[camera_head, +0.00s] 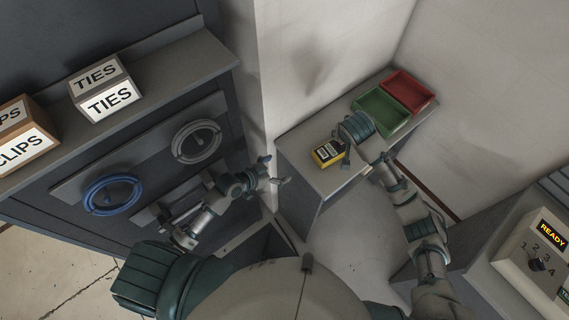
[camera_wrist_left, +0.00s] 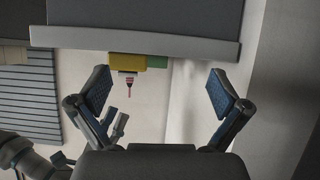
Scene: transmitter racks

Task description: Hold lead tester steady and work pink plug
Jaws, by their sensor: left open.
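The lead tester (camera_head: 328,153), a yellow and black box with a pale label, lies on the grey bench. Its yellow body (camera_wrist_left: 127,62) also shows in the left wrist view, with a small pink plug (camera_wrist_left: 129,88) jutting from it. I cannot make out the plug in the head view. My left gripper (camera_head: 277,170) is open and empty, left of the bench and apart from the tester. Its spread fingers frame the plug from a distance in the left wrist view. My right gripper (camera_head: 347,164) is beside the tester's right side, partly hidden by its wrist; contact is unclear.
A green tray (camera_head: 383,111) and a red tray (camera_head: 408,90) stand at the bench's back. The grey bench (camera_head: 300,143) sits against pale walls. A dark cabinet with a blue handwheel (camera_head: 111,194) is left. A control box (camera_head: 535,262) reading READY stands lower right.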

